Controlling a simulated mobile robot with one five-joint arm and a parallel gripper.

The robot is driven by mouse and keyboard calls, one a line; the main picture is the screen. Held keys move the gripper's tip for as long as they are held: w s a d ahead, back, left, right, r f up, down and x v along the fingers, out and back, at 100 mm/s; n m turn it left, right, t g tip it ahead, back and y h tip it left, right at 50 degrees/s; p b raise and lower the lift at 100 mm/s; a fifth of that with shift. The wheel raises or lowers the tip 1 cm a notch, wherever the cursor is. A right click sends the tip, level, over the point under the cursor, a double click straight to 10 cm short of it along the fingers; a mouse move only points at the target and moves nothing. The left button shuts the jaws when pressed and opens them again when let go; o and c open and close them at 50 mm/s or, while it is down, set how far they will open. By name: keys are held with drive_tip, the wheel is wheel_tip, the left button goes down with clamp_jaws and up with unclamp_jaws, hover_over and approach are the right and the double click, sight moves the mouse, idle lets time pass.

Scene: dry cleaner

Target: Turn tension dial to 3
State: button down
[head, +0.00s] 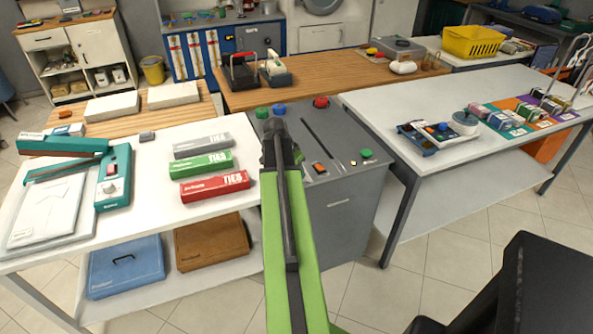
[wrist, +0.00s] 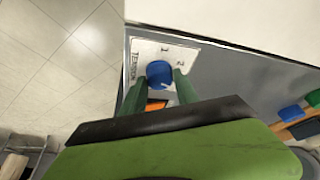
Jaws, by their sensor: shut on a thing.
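The tension dial (wrist: 159,72) is a round blue knob on a white plate (wrist: 146,52) printed TENSION, with small numerals that I cannot read surely. A small pale mark shows on the knob, but I cannot tell which numeral it faces. My gripper (wrist: 158,88) has its two green fingers on either side of the knob, shut on it. In the head view my gripper (head: 279,150) reaches down onto the top of the grey machine (head: 338,185) near its left edge, and my arm hides the dial there.
The machine top also carries a red knob (head: 321,102), green button (head: 366,153), orange switch (head: 319,168) and dark slot (head: 322,137). A white table with red, green and grey TIES boxes (head: 214,186) stands close left.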

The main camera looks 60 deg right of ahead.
drive_tip(key=shift+d+m+g, duration=0.1)
drive_tip(key=shift+m+g, duration=0.3)
drive_tip(key=shift+m, duration=0.5)
drive_tip(key=shift+s, duration=0.1)
drive_tip(key=c, duration=0.9)
unclamp_jaws()
drive_tip(key=shift+y, duration=0.3)
drive_tip(key=p+v, duration=1.6)
drive_tip(key=v, duration=0.1)
drive_tip(key=shift+a+r, duration=0.1)
drive_tip(key=shift+a, duration=0.15)
